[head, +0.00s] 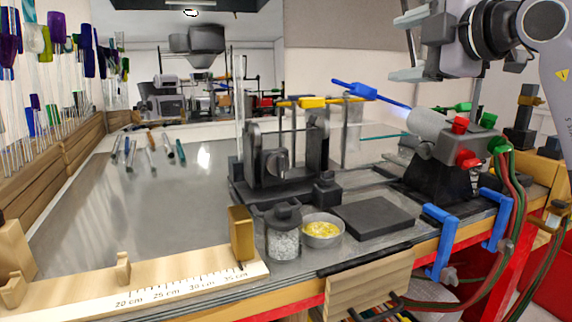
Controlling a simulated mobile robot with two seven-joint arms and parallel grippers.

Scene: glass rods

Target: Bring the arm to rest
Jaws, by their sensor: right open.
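My right gripper (407,46) is at the top right, with its arm coming in from the right edge. Its two grey fingers point left and are wide apart, with nothing between them. It is raised above the torch (432,128) and clear of the bench top. A blue rod (354,90) with a thicker middle lies near the torch's mouth, below and left of the gripper. A yellow rod (312,103) lies across the black stand (256,178). My left gripper is not in view.
A glass jar (283,236), a bowl of yellow bits (322,232) and a dark slab (373,217) stand at the bench front. Blue clamps (440,240) and hoses (517,205) are at the right. Hand tools (150,152) lie at the back left. The left bench top is clear.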

